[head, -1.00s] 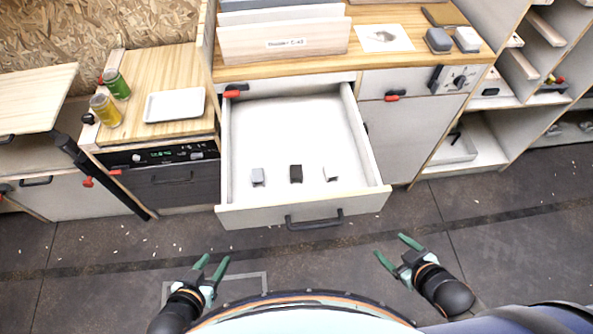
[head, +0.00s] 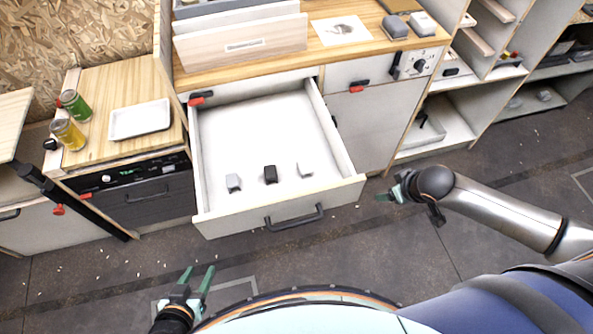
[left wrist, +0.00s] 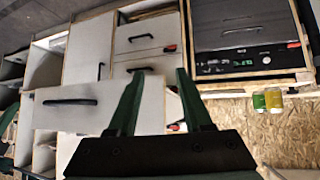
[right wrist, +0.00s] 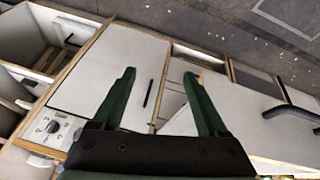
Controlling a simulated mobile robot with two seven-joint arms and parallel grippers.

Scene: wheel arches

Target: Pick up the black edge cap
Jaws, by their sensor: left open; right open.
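The black edge cap (head: 270,174) stands in the open white drawer (head: 262,120), between a grey cap (head: 233,183) on its left and a white cap (head: 304,170) on its right. My left gripper (head: 199,274) is open and empty, low in front of the drawer. My right gripper (head: 389,195) is open and empty, just right of the drawer's front corner. Both grippers are outside the drawer. In the left wrist view the open fingers (left wrist: 157,95) face the cabinets. In the right wrist view the open fingers (right wrist: 162,95) face a cabinet door; no cap is clear there.
The drawer front with its black handle (head: 295,217) sticks out over the floor. A wooden counter with panels in a rack (head: 240,45) is above the drawer. On the left are a white tray (head: 140,119), a green can (head: 76,105) and a yellow can (head: 68,134).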

